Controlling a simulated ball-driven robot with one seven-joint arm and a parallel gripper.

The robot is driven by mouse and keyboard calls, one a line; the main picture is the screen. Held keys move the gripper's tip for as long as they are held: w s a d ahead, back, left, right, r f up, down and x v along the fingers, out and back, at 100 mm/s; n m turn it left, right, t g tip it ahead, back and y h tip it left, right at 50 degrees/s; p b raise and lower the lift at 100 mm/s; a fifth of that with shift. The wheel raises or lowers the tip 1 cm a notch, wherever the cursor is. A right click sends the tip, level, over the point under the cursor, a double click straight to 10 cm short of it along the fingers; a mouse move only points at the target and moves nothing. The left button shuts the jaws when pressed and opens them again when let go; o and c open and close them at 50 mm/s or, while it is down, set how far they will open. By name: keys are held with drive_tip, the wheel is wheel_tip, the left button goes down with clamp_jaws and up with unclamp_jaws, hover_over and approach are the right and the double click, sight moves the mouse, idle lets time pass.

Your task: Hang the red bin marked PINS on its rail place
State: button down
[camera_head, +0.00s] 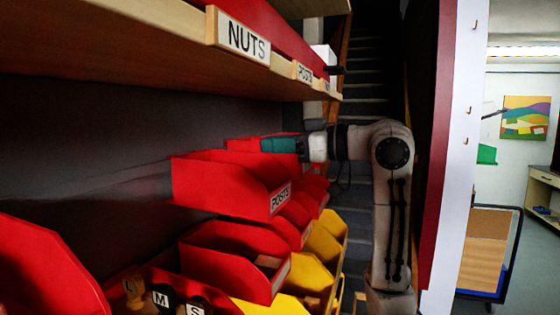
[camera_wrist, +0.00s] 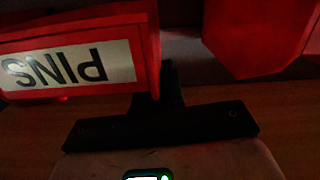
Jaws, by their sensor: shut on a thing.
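The red bin marked PINS (camera_wrist: 150,45) fills the upper left of the wrist view, its white label upside down there. My gripper (camera_wrist: 168,85) is shut on this bin at its side wall; the exact grip is dark and partly hidden. In the head view my teal-tipped gripper (camera_head: 272,145) reaches in from the right, against a red bin (camera_head: 238,144) that appears to be the same one. Its label cannot be seen from there. It shows just above and behind the red bin marked POSTS (camera_head: 222,187). The PINS place itself cannot be made out.
Several red bins hang in rows, with yellow bins (camera_head: 326,243) below right. A wooden shelf edge with a NUTS label (camera_head: 243,38) overhangs above. Another red bin (camera_wrist: 255,40) is close on the right in the wrist view. A dark bare back panel (camera_head: 90,135) lies left.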

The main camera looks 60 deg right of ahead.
drive_tip(key=shift+f+b, duration=0.3)
drive_tip(key=shift+f, duration=0.15)
drive_tip(key=c, duration=1.2)
unclamp_jaws()
drive_tip(key=shift+o, duration=0.2)
drive_tip(key=s+d+b, duration=0.1)
drive_tip(key=s+b, duration=0.1)
drive_tip(key=s, duration=0.8)
drive_tip(key=shift+s+d+r, duration=0.25)
drive_tip(key=shift+s+r, duration=0.05)
drive_tip(key=shift+s, duration=0.05)
